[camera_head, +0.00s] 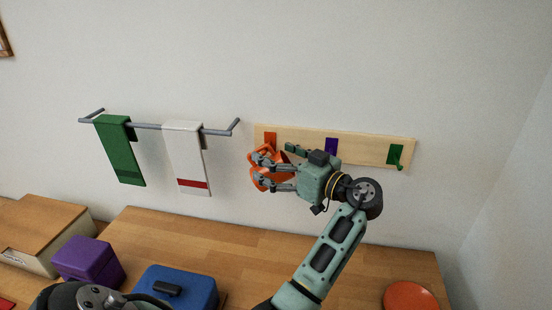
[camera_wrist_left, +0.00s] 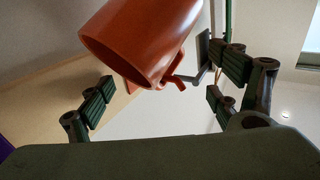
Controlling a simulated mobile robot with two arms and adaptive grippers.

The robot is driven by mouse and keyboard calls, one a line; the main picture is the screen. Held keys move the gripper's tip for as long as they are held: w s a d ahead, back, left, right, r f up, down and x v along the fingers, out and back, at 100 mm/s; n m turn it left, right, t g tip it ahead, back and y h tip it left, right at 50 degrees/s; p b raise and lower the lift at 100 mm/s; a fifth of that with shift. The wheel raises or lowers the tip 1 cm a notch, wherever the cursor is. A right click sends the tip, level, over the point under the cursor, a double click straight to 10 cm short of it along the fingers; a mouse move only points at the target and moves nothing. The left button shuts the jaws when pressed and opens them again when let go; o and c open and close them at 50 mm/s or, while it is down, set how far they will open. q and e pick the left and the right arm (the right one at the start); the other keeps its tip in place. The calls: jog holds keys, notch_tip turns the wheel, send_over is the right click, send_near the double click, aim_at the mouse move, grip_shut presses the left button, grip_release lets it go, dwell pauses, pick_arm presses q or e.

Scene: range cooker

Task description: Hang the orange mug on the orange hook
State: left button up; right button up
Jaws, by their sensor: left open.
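The orange mug (camera_head: 268,179) is at the left end of the wooden rack, just below the orange hook (camera_head: 270,138). My left gripper (camera_head: 261,171) is open, with its fingers around the mug and partly covering it. In the left wrist view the mug (camera_wrist_left: 145,40) is tilted, beyond the spread fingers (camera_wrist_left: 160,95), with clear gaps to them. Its handle is close to the orange hook's peg (camera_wrist_left: 174,83); the exact contact is hard to tell. My right gripper is not in view.
The wooden rack (camera_head: 375,151) also has a purple hook (camera_head: 331,147) and a green hook (camera_head: 395,154). A towel bar (camera_head: 146,126) with a green towel (camera_head: 119,150) and a white towel (camera_head: 186,155) is to the left. Purple box (camera_head: 88,262), blue box (camera_head: 180,287) and orange disc (camera_head: 411,297) are below.

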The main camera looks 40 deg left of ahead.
pick_arm(q)
notch_tip(320, 180, up, 10)
dwell(0.4)
jog(key=shift+f, duration=0.1)
